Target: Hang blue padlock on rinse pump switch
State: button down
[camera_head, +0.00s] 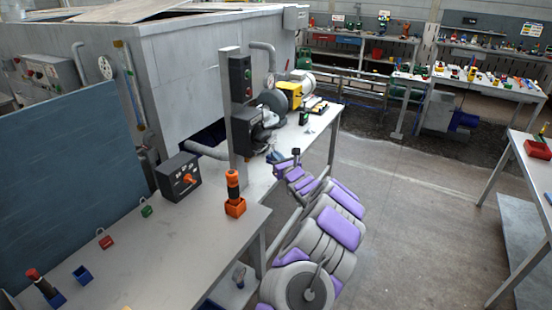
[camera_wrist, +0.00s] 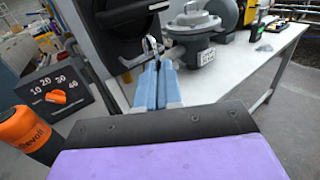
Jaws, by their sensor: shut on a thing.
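My gripper (camera_head: 277,156) is stretched out beside the grey post at the bench. In the wrist view its pale blue fingers (camera_wrist: 158,78) are shut on what looks like the blue padlock. A thin silver shackle (camera_wrist: 151,42) stands up at the fingertips; the lock's body is mostly hidden between them. A black switch box (camera_head: 250,126) is mounted on the post, just left of and above my gripper. It also shows large at the top of the wrist view (camera_wrist: 112,18). I cannot read a label on it. The shackle appears close to its lower right edge; contact cannot be told.
An orange-knobbed dial box (camera_head: 178,177) and an orange device (camera_head: 235,206) stand on the near table. A red padlock (camera_head: 105,241), a green padlock (camera_head: 146,210) and a blue block (camera_head: 83,275) lie there too. Pumps (camera_head: 272,103) stand behind my gripper. Open floor is at right.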

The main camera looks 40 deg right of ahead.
aim_at(268, 157)
jog(key=shift+w+f+b, duration=0.15)
jog(key=shift+w+b, duration=0.6)
jog(key=shift+w, duration=0.4)
jog(key=shift+w+a+b, duration=0.4)
jog(key=shift+w+a, duration=0.15)
jog(key=shift+w, duration=0.05)
jog(key=shift+w, duration=0.1)
jog(key=shift+d, duration=0.1)
jog(key=shift+w+a+r, duration=0.2)
jog(key=shift+r, duration=0.3)
dwell(0.4)
jog(key=shift+f, duration=0.3)
